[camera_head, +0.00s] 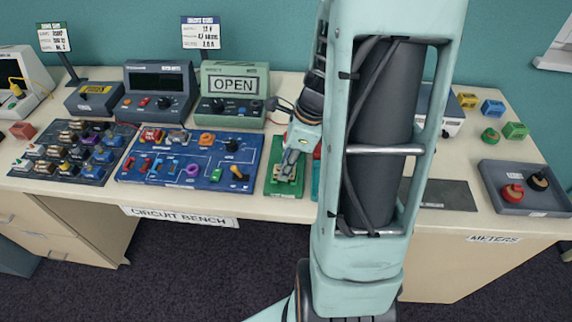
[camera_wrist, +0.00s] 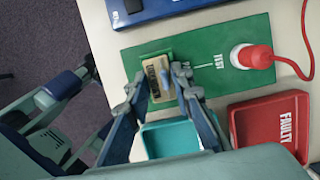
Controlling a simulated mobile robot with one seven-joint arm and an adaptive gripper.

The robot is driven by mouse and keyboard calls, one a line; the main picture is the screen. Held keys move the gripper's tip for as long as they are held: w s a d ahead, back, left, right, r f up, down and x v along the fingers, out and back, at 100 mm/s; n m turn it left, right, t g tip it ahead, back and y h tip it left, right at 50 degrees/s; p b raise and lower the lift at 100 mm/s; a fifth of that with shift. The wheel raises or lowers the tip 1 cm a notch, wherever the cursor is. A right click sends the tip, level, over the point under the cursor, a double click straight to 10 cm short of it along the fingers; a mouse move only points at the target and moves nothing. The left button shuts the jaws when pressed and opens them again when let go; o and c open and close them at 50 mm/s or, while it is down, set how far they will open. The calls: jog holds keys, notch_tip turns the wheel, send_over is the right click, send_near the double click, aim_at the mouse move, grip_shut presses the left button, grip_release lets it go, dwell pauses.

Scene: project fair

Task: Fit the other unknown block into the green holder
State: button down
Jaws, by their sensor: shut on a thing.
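The green test board (camera_head: 270,188) lies at the front of the bench, and it fills the middle of the wrist view (camera_wrist: 205,50). My gripper (camera_head: 290,170) is low over this board. In the wrist view my gripper (camera_wrist: 166,82) is shut on a small tan block (camera_wrist: 152,64) with a dark label and a blue-grey part on top. The block is at the left part of the board. The fingers hide its lower edge, so I cannot tell whether it is seated in the green holder or just above it.
A red plug (camera_wrist: 258,57) with a cable stands on the board. A teal bin (camera_wrist: 170,141) and a red FAULTY bin (camera_wrist: 240,124) sit beside it. The blue circuit board (camera_head: 190,180) and a dark block tray (camera_head: 50,172) lie left. A meter (camera_head: 234,108) reads OPEN.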

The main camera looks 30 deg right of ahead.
jog(key=shift+f+b, duration=0.45)
jog(key=shift+f, duration=0.2)
dwell(0.3)
jog(key=c, duration=1.1)
grip_release()
jog(key=shift+c, duration=0.2)
jog(key=shift+r, duration=0.1)
jog(key=shift+r+p, duration=3.85)
jog(key=shift+r, duration=0.15)
jog(key=shift+f, duration=0.1)
